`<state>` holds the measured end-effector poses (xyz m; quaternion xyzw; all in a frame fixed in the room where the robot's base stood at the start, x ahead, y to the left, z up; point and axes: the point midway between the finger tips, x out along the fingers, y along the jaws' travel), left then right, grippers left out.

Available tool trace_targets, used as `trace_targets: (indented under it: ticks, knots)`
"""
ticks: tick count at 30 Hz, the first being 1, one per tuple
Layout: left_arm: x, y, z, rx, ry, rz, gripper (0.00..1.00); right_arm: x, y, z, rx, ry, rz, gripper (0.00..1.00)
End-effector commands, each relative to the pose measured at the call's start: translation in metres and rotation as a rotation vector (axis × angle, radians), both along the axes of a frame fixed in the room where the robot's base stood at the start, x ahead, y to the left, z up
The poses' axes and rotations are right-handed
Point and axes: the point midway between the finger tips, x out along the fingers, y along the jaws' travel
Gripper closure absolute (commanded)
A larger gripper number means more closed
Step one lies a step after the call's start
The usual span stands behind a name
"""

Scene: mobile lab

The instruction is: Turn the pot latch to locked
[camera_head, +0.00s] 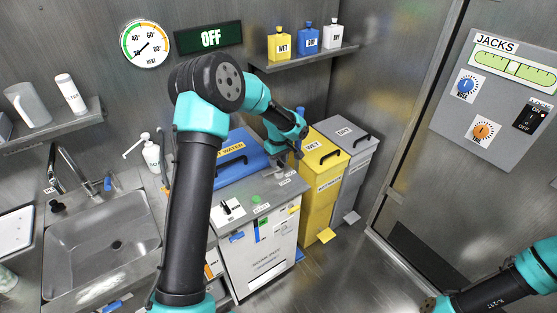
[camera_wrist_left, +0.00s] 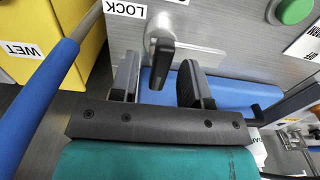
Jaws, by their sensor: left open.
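The pot latch (camera_wrist_left: 161,62) shows in the left wrist view as a black lever on a round silver base, on a grey metal plate. A white LOCK label (camera_wrist_left: 127,9), upside down in this view, is on the plate at upper left of the lever. The lever points down in the picture, away from the label. My left gripper (camera_wrist_left: 158,68) is open, with one finger on each side of the lever; contact cannot be told. In the head view my left gripper (camera_head: 293,150) is over the right rear of the grey counter unit, hiding the latch. My right gripper is out of frame.
A blue lid (camera_head: 228,172) lies behind the grey counter unit (camera_head: 262,245). A yellow WET bin (camera_head: 322,180) and a grey bin (camera_head: 352,145) stand right of it. A blue bar (camera_wrist_left: 40,100) runs close by my left gripper. The sink (camera_head: 100,245) is at left.

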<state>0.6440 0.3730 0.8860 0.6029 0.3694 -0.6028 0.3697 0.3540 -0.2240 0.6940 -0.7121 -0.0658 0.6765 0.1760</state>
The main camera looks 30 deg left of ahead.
Motion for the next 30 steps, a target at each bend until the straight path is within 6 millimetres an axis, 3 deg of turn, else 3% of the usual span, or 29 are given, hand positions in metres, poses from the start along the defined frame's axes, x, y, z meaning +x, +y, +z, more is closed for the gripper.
trace_targets:
  ticks: [5,18,30]
  knots:
    - [0.0,0.0001,0.0002,0.0,0.0,0.0,0.57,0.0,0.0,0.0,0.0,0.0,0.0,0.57]
    - [0.0,0.0002,0.0005,0.0,0.0,0.0,1.0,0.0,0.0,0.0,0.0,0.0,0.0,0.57]
    - [0.0001,0.0,0.0006,0.0,0.0,-0.002,1.0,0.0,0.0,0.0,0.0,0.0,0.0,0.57]
